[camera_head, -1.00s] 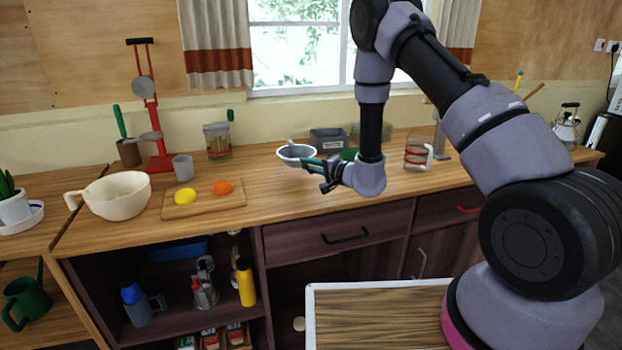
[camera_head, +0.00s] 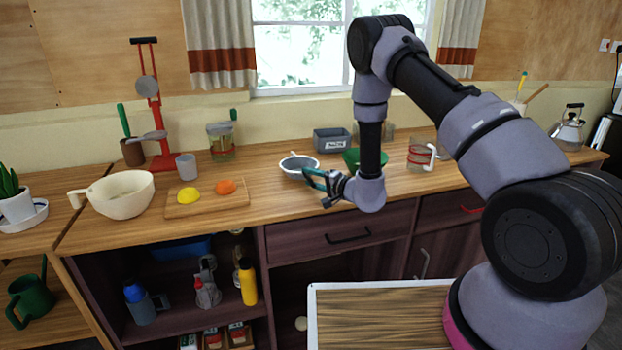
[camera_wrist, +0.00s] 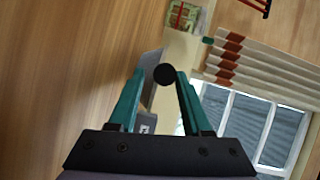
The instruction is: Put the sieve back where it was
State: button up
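The sieve (camera_head: 299,168) is a pale grey, shallow bowl shape at the middle of the wooden counter (camera_head: 260,212). My gripper (camera_head: 312,178), with teal fingers, is at its right side in the head view. In the wrist view, the fingers of my gripper (camera_wrist: 162,82) close around a dark round end, which looks like the sieve's handle seen end-on. The sieve is low over the counter; I cannot tell whether it touches. Part of its near right side is hidden by the fingers.
Behind it stand a grey labelled bin (camera_head: 332,141) and a green bowl (camera_head: 352,157). To the left are a cutting board (camera_head: 208,208) with yellow and orange items, a cream bowl (camera_head: 122,200) and a red utensil stand (camera_head: 157,125). A glass jug (camera_head: 417,155) stands right.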

jog(key=shift+s+d+r, duration=0.1)
jog(key=shift+d+r, duration=0.05)
jog(key=v, duration=1.1)
jog(key=shift+s+d+r, duration=0.1)
jog(key=shift+s+d, duration=0.1)
jog(key=s+a+r+n+g+y, duration=0.1)
jog(key=a+r+g+y, duration=0.1)
jog(key=r, duration=0.4)
jog(key=s+a+r+n+g+y, duration=0.1)
jog(key=s+a+r+g+y, duration=0.15)
jog(key=r, duration=0.45)
jog(key=s+r+n+g+h, duration=0.2)
jog(key=s+r+n+g, duration=0.2)
jog(key=s+r+g, duration=0.6)
jog(key=s+d+r+m+t+h, duration=0.1)
jog(key=s+d+r+t+h, duration=0.4)
jog(key=d, duration=0.4)
jog(key=s+d+r+m+t+h, duration=0.2)
jog(key=s+d+r+t+h, duration=0.3)
jog(key=d, duration=0.5)
notch_tip(320, 180, up, 3)
jog(key=shift+s+d+r+h, duration=0.15)
jog(key=shift+s+d+h, duration=0.15)
jog(key=shift+s+h, duration=0.85)
